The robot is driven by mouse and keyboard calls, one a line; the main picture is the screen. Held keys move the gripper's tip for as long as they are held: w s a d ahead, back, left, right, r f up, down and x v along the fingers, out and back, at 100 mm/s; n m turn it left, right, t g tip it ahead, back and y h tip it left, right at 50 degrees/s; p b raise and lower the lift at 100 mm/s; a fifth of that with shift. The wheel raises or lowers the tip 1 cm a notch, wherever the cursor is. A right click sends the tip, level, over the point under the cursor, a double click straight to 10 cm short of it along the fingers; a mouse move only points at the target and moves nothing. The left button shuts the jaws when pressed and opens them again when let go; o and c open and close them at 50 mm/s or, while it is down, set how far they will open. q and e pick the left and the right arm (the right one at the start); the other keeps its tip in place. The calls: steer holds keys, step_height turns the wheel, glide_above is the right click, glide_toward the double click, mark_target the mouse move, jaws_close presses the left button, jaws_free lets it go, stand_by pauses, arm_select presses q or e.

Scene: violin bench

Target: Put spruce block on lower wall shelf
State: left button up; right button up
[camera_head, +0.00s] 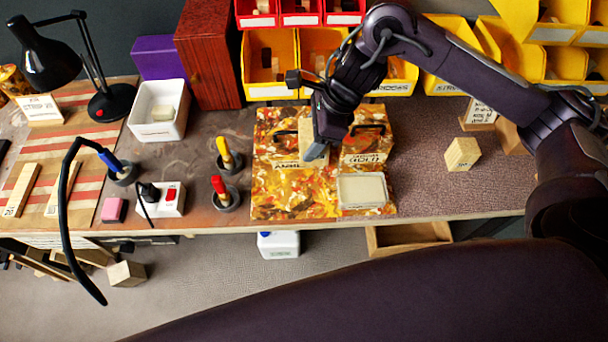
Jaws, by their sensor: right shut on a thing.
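My right gripper (318,150) reaches down over the patterned board from the upper right. It is shut on a pale wooden piece (308,146), mostly hidden by the fingers; I cannot tell whether it is lifted. A pale wooden block (462,154) with small dark print stands tilted in view on the right of the bench. Another pale block (126,273) lies below the bench at the lower left. I cannot read which one is the spruce block. No shelf marked as the lower wall shelf can be picked out. My left gripper is not in view.
The patterned board (275,205) carries a pale tray (362,191) and dark handles. Yellow bins (270,65) line the back. A white bin (158,110), black lamp (48,62) and tools in round holders (228,158) stand left. The bench right of the board is mostly clear.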

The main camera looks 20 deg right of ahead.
step_height(320, 180, down, 18)
steer(key=shift+f+b, duration=0.1)
steer(key=shift+b, duration=0.75)
steer(key=shift+d+f, duration=0.1)
steer(key=shift+f, duration=0.15)
steer(key=shift+f, duration=0.15)
steer(key=o, duration=1.1)
steer(key=shift+c, duration=0.2)
